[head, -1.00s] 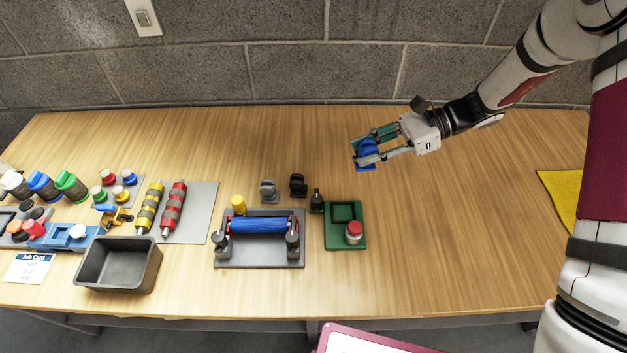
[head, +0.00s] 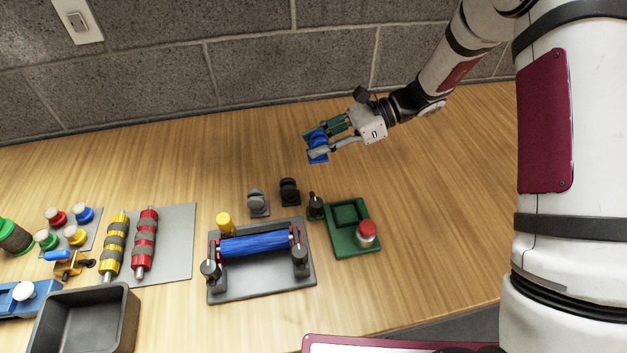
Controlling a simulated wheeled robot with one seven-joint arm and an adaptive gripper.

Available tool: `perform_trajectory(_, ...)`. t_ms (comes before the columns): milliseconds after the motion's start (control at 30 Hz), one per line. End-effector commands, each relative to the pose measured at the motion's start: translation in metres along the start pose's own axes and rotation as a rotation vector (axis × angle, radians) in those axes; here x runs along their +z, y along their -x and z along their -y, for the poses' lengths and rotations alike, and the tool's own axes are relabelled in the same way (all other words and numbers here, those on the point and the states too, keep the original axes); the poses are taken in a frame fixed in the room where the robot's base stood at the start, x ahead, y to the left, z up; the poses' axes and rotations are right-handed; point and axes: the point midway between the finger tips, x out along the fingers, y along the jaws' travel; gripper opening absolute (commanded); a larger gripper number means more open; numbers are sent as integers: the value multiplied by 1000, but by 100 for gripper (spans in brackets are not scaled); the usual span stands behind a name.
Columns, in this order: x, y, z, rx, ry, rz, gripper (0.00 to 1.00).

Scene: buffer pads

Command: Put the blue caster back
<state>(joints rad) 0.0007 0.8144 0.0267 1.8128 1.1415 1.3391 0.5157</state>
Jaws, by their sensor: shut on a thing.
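The blue caster (head: 317,153) is held between the fingers of my gripper (head: 328,145), in the upper middle of the head view. My gripper is shut on it, and its fingers hide part of the caster. It is above or over the bare back part of the table; the exact height cannot be told. A grey caster (head: 258,203) and a black caster (head: 290,191) stand on the table below it in the picture, with a small gap between them.
A grey fixture plate (head: 262,287) with a blue roller (head: 255,244) is in front of the casters. A dark bin (head: 128,318) is at lower left. The table right of the gripper is clear.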

Motion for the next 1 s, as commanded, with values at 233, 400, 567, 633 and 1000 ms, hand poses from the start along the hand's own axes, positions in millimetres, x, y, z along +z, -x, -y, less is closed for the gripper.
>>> perform_trajectory(233,-40,-17,-1,3,-2,-1,0)
perform_trajectory(400,-51,-22,0,1,0,0,0)
perform_trajectory(567,-68,-28,-1,2,-2,-1,0)
perform_trajectory(633,-77,-32,-1,3,-2,-1,0)
perform_trajectory(1000,-85,-35,0,1,1,-1,0)
